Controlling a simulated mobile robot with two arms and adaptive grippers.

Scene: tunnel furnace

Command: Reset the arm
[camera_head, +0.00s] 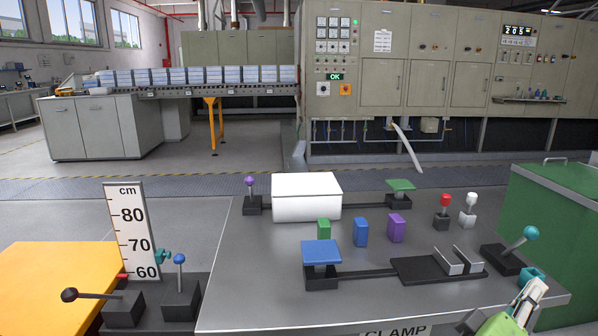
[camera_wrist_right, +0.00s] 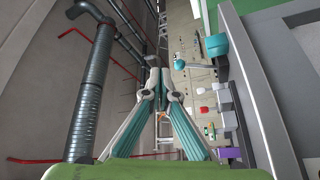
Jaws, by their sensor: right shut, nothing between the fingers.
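My right gripper (camera_head: 532,280) shows at the lower right of the head view, over the right front corner of the grey table (camera_head: 260,290). In the right wrist view the right gripper (camera_wrist_right: 154,78) has its fingers together with nothing between them. It is near the lever with the teal ball (camera_head: 530,233); whether they touch cannot be told. My left gripper is in neither view.
The table holds a white box (camera_head: 306,198), small green, blue and purple blocks, and a clamp slide (camera_head: 440,268). A green bin (camera_head: 556,205) stands at the right. A centimetre scale (camera_head: 133,232) and an orange surface (camera_head: 50,285) are at the left.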

